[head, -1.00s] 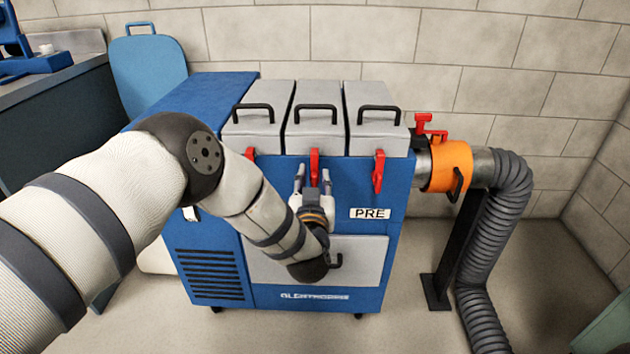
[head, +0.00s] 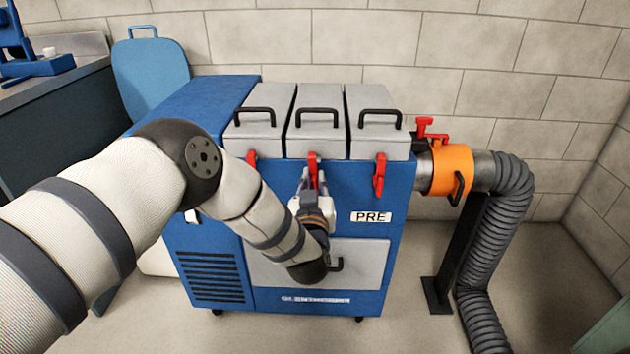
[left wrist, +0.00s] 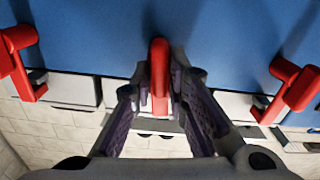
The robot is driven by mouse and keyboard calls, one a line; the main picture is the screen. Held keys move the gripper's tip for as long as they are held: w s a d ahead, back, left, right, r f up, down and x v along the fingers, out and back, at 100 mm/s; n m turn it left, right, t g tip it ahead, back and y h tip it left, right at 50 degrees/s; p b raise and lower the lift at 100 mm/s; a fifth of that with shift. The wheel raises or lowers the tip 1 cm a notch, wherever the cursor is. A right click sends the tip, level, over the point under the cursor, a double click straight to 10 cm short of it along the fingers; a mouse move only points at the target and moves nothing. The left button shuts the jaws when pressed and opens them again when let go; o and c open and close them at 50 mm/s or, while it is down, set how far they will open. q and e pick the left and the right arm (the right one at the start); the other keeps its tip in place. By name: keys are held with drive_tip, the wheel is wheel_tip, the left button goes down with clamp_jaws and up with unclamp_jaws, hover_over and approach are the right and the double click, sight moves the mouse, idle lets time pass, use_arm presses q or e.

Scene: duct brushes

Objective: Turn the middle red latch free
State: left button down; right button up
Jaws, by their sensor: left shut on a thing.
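The middle red latch (head: 313,167) hangs on the front of the blue cabinet (head: 340,182), below the middle grey lid (head: 316,122). My left gripper (head: 313,182) is shut on its lower part, coming from below and in front. In the left wrist view the middle latch (left wrist: 159,75) stands upright between the fingertips (left wrist: 160,88), with a finger on each side. Its lower end is partly hidden by the fingers in the head view. My right gripper is out of view.
Other red latches hang at the left (head: 251,160) and right (head: 379,175), close to my gripper. Black handles top the grey lids. An orange collar (head: 451,169) and grey hose (head: 505,215) stand at the right. A grey drawer (head: 358,262) lies below.

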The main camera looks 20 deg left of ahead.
use_arm(q)
drive_tip(key=shift+s+a+f+n+b, duration=0.1)
drive_tip(key=shift+a+f+n+b, duration=0.15)
drive_tip(key=shift+n, duration=2.45)
drive_tip(key=shift+s+a+f+n+b, duration=0.15)
drive_tip(key=shift+f+n, duration=0.15)
drive_tip(key=shift+n, duration=2.4)
drive_tip(key=shift+w+a+f+n+b, duration=0.1)
drive_tip(key=shift+a+f+n+b, duration=0.15)
drive_tip(key=shift+n, duration=2.45)
drive_tip(key=c, duration=1.7)
unclamp_jaws()
drive_tip(key=shift+s+d, duration=0.1)
drive_tip(key=shift+s, duration=0.05)
drive_tip(key=v, duration=1.1)
drive_tip(key=shift+s+d, duration=0.1)
drive_tip(key=shift+s, duration=0.3)
